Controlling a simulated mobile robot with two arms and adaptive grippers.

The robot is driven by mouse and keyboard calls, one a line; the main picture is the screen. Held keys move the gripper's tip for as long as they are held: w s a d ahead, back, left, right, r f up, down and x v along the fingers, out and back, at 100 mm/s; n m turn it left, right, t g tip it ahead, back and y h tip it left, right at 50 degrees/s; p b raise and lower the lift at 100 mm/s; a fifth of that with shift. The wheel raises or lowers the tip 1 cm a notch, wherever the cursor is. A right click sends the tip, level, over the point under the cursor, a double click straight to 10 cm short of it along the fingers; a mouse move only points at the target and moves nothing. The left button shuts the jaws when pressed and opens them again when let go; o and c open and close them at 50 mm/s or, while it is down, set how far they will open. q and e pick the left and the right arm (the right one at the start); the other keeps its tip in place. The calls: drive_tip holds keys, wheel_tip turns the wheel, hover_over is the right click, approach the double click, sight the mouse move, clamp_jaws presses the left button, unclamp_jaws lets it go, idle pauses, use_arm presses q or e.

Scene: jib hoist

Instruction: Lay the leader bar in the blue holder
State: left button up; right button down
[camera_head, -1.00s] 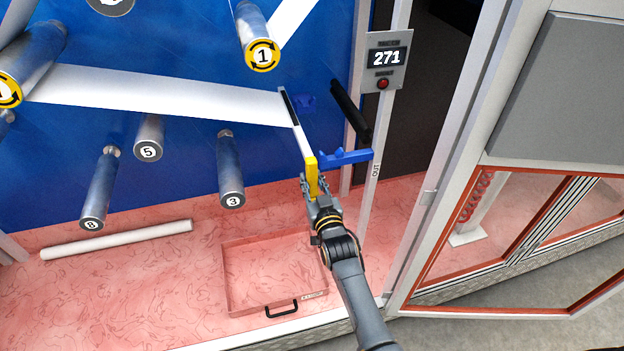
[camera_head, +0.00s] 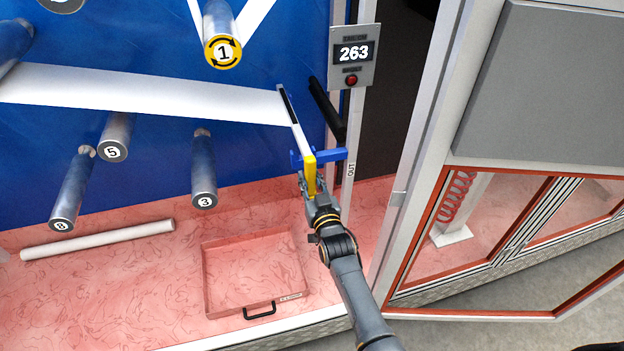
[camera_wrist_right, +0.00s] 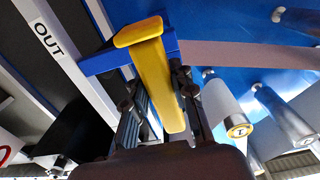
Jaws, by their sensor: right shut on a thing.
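The leader bar (camera_head: 300,132) is a slim bar with black and white lengths and a yellow end (camera_head: 309,176). A wide white web runs from it to the left. My right gripper (camera_head: 311,188) is shut on the yellow end, which fills the middle of the right wrist view (camera_wrist_right: 152,80). The blue holder (camera_head: 333,155) is at the post by the opening. The bar crosses in front of it, with blue showing on both sides. The holder also shows behind the yellow end in the wrist view (camera_wrist_right: 100,62). I cannot tell whether they touch. My left gripper is not in view.
Metal rollers, such as roller 3 (camera_head: 204,175) and roller 1 (camera_head: 222,45), stick out from the blue wall. A black roller (camera_head: 328,110) is beside the holder. A display (camera_head: 354,53) reads 263. An open framed door (camera_head: 420,160) stands at the right.

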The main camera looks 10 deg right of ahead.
sight(312, 195)
wheel_tip(312, 195, down, 2)
drive_tip(key=shift+a+f+b, duration=0.1)
drive_tip(key=shift+a+b, duration=0.05)
drive_tip(key=shift+b, duration=0.35)
drive_tip(key=shift+f, duration=0.1)
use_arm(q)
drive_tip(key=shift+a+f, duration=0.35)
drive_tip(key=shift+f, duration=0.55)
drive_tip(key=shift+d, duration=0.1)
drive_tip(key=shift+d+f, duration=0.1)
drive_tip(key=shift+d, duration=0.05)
use_arm(e)
drive_tip(key=shift+s+f, duration=0.1)
use_arm(q)
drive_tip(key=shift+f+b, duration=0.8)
drive_tip(key=shift+b, duration=0.1)
use_arm(e)
drive_tip(key=shift+d+f, duration=0.2)
drive_tip(key=shift+f, duration=0.8)
